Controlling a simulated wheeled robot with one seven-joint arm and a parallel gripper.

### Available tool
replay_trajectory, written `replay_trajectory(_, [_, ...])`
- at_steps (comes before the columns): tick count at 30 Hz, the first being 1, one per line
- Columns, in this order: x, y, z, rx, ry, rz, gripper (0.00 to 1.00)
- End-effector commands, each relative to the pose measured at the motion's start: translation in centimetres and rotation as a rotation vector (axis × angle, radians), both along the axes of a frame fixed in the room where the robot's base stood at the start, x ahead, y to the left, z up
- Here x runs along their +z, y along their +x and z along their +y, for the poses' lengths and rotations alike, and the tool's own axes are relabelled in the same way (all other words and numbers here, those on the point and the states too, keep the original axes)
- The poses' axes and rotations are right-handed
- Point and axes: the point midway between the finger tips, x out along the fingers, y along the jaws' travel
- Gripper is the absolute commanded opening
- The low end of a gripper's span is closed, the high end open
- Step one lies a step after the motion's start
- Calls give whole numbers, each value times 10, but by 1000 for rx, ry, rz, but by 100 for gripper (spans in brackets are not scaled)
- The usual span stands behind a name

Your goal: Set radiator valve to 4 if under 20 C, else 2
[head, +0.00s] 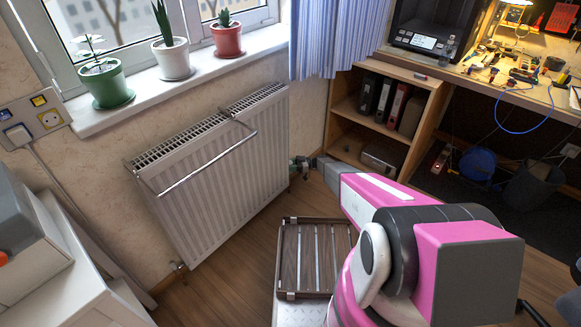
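A white panel radiator (222,172) with a metal rail hangs on the wall under the window. A small, dark valve fitting (297,163) shows at its right end; its numbers are too small to read. Another small pipe fitting (179,268) is at the radiator's lower left. My pink and grey arm reaches from the lower right toward the right end. My gripper (313,162) is at or very near the valve there. Its fingers are too small and hidden to tell whether they are open or touch the valve. I can make out no temperature reading.
A slatted rack (315,258) stands on the floor beside my arm. A wooden shelf with binders (392,102) and a cluttered workbench (545,95) are at the right. Potted plants line the windowsill (190,80). A white cabinet (75,285) is at lower left. Floor left of the rack is clear.

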Motion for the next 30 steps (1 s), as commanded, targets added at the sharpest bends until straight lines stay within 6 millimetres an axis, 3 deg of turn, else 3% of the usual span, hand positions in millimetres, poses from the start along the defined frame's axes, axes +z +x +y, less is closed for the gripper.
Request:
replay_trajectory(11, [2, -4, -1, -155, 0, 1, 20])
replay_trajectory(30, [1, -9, 0, -674, 0, 4, 20])
